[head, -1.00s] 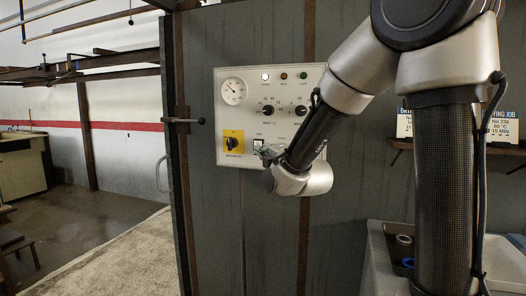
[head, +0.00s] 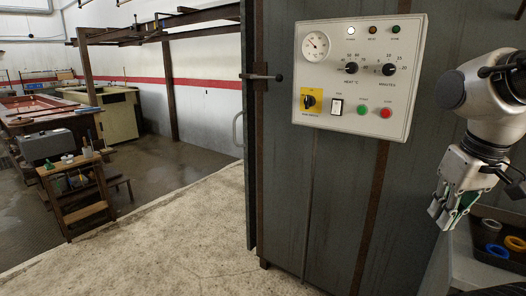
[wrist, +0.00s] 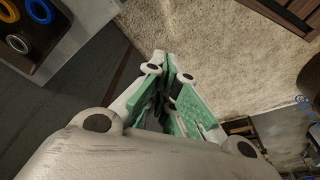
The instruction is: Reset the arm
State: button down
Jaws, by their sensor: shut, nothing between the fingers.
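My gripper (head: 446,213) hangs at the right edge of the head view, pointing down and to the left. It is beside and below the control panel, clear of it. In the wrist view my gripper (wrist: 170,65) shows its green-padded fingers shut with nothing between them. The grey-white control panel (head: 350,105) is on the dark cabinet front, with a gauge, lamps, two black knobs, a yellow-plated switch, a rocker switch, and a green and a red button. Nothing touches the panel.
A dark bin (head: 508,235) with blue and yellow rings sits on a pale surface below my gripper; it also shows in the wrist view (wrist: 60,50). A door handle (head: 262,77) sticks out left of the panel. A wooden step stand (head: 80,200) is at left. The concrete floor between is clear.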

jog(key=d+r, duration=0.1)
jog(key=s+r+t, duration=0.1)
jog(key=r, duration=0.1)
jog(key=shift+s+d+m+t, duration=0.2)
jog(key=shift+d+m+t, duration=0.1)
jog(key=shift+d+m, duration=0.1)
jog(key=shift+a+f, duration=0.1)
jog(key=shift+a, duration=0.05)
dwell(0.5)
